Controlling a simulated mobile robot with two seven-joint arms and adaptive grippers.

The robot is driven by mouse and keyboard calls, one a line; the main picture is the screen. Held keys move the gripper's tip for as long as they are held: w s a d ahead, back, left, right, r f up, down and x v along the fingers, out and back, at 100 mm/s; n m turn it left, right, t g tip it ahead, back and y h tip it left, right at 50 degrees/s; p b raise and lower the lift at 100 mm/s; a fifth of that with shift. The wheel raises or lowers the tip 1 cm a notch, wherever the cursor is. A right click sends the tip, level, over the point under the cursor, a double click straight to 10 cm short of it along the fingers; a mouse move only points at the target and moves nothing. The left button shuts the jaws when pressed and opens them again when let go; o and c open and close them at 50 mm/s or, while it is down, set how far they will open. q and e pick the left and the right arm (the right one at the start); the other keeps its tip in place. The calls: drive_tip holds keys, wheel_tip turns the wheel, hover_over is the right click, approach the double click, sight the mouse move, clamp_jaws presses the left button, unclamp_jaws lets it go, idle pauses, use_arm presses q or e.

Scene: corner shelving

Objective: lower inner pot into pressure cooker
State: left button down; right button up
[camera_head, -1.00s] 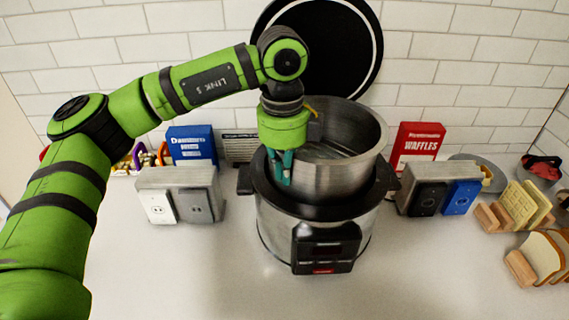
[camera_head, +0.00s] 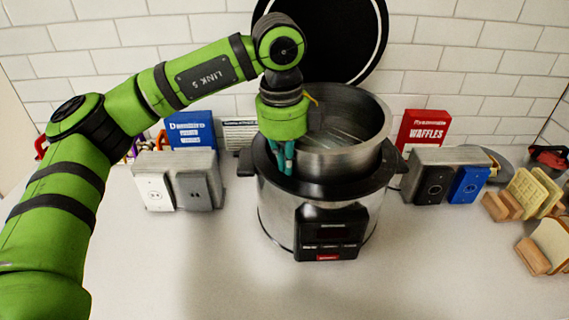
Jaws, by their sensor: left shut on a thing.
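The steel inner pot (camera_head: 340,163) sits partly inside the pressure cooker (camera_head: 283,212), with its rim and upper wall standing above the cooker's black rim. It looks roughly upright and close to centred. The cooker is steel with a black control panel (camera_head: 331,232) at the front, and its round black lid (camera_head: 335,40) stands raised behind it. My left gripper (camera_head: 282,158) points down at the pot's left side, its teal fingers shut on the pot's rim or wall. The pot's lower part is hidden inside the cooker. My right gripper is not in view.
Grey blocks with switch plates stand left (camera_head: 180,165) and right (camera_head: 445,158) of the cooker. A blue box (camera_head: 190,130) and a red waffle box (camera_head: 421,129) stand behind. Bread slices in wooden holders (camera_head: 548,241) are at the right. The front counter (camera_head: 200,265) is clear.

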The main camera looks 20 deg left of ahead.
use_arm(q)
drive_tip(key=shift+s+d+f+g, duration=0.1)
drive_tip(key=shift+s+f+g, duration=0.15)
drive_tip(key=shift+f, duration=0.6)
drive_tip(key=shift+s+d+f+g, duration=0.15)
drive_tip(key=shift+s+f, duration=0.2)
drive_tip(key=shift+f, duration=0.45)
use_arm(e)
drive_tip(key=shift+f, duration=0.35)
use_arm(q)
drive_tip(key=c, duration=1.3)
unclamp_jaws()
drive_tip(key=shift+c, duration=0.2)
drive_tip(key=w, duration=0.1)
wheel_tip(320, 180, up, 8)
hover_over(286, 178)
drive_tip(key=w, duration=0.2)
drive_tip(key=shift+s+f, duration=0.1)
drive_tip(key=shift+s, duration=0.05)
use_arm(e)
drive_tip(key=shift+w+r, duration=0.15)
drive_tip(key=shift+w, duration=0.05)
